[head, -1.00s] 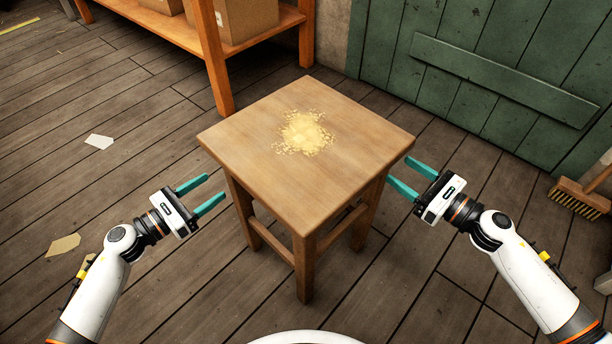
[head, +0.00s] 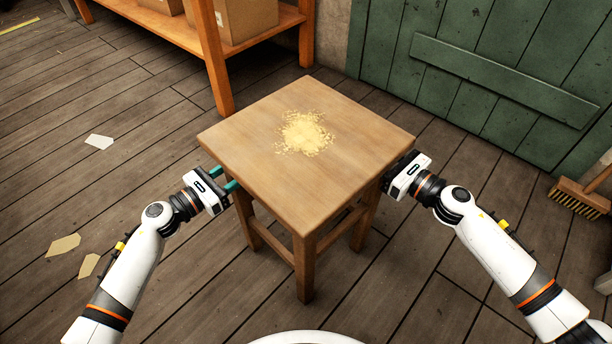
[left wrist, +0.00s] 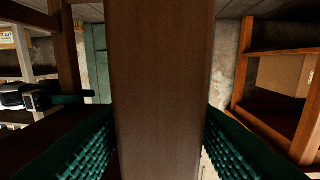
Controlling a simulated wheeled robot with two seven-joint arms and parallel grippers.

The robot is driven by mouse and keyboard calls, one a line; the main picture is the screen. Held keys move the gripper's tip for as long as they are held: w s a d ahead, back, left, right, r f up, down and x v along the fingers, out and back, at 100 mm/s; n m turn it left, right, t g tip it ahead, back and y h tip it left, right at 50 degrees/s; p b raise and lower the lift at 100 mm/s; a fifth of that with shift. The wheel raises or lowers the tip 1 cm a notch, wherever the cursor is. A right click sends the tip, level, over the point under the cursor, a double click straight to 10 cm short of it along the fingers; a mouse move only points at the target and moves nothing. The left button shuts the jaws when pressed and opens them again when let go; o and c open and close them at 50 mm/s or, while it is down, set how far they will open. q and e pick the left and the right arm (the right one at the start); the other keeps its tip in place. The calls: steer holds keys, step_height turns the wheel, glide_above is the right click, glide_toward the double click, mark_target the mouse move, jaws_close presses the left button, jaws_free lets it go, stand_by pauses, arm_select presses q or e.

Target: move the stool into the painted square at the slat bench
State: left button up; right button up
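The wooden stool (head: 330,190) stands upright on the floor in front of me, with a patch of pale yellow crumbs (head: 303,132) on its seat. My left gripper (head: 230,178) is open at the stool's left side, under the seat edge. In the left wrist view a stool leg (left wrist: 160,90) stands between its two teal fingers; whether they touch it is unclear. My right gripper (head: 388,178) is at the right side of the stool, its fingers hidden under the seat. It also shows in the left wrist view (left wrist: 70,99).
An orange wooden shelf (head: 222,60) with cardboard boxes (head: 248,18) stands behind. A green plank door (head: 480,70) is at the back right, a broom (head: 580,196) at the right edge. Paper scraps (head: 63,245) lie on the left floor. A yellow line (head: 18,26) shows top left.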

arm_select(q)
jaws_close()
arm_select(e)
jaws_close()
stand_by(0.8)
arm_select(q)
steer(key=shift+r, duration=0.25)
arm_select(e)
steer(key=shift+w+r, duration=0.1)
steer(key=shift+r, duration=0.15)
